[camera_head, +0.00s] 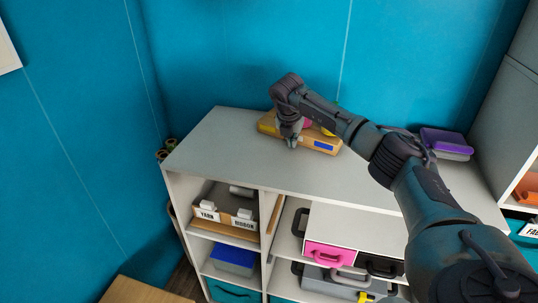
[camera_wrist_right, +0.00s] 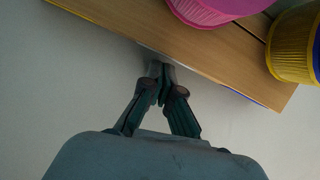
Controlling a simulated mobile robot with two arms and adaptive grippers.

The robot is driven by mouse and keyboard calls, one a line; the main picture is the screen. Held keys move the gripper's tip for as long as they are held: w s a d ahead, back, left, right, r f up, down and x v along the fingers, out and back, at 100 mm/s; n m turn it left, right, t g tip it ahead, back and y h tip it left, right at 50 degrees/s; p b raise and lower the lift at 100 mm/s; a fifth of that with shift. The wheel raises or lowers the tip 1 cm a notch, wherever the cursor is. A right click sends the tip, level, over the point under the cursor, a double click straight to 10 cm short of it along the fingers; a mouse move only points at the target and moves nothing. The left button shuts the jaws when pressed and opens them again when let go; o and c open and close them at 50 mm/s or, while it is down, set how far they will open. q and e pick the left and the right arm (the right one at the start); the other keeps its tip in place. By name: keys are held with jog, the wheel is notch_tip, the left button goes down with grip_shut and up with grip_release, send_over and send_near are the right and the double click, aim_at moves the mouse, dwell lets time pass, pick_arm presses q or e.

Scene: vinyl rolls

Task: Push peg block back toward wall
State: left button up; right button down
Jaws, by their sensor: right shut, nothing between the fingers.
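The peg block (camera_head: 267,124) is a long wooden block lying on top of the white shelf unit, near the blue back wall. It holds a pink roll and a yellow roll, partly hidden by my arm. In the right wrist view the block (camera_wrist_right: 130,25) crosses the top of the picture, with the pink roll (camera_wrist_right: 205,10) and yellow roll (camera_wrist_right: 290,50) on it. My right gripper (camera_head: 291,143) is shut and empty, low at the block's front side. In the wrist view its fingertips (camera_wrist_right: 160,70) meet the block's front edge; whether they touch cannot be told. My left gripper is not in view.
The white shelf top (camera_head: 220,155) is clear to the left and in front of the block. A purple and grey case (camera_head: 446,142) lies at the right end.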

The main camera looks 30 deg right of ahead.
aim_at(289, 152)
jog(key=shift+s+a+p, duration=0.25)
jog(key=shift+s+a, duration=0.3)
jog(key=shift+a, duration=0.2)
jog(key=shift+s+a+p, duration=0.2)
jog(key=shift+s+a, duration=0.35)
jog(key=shift+a, duration=0.15)
jog(key=shift+p+v, duration=0.75)
jog(key=shift+v, duration=0.25)
jog(key=shift+s+a+r+p, duration=0.45)
jog(key=shift+a+r+p, duration=0.2)
jog(key=shift+r, duration=0.15)
jog(key=shift+s+a+r+p, duration=0.5)
jog(key=shift+a+r, duration=0.15)
jog(key=shift+r, duration=0.15)
jog(key=shift+f, duration=0.1)
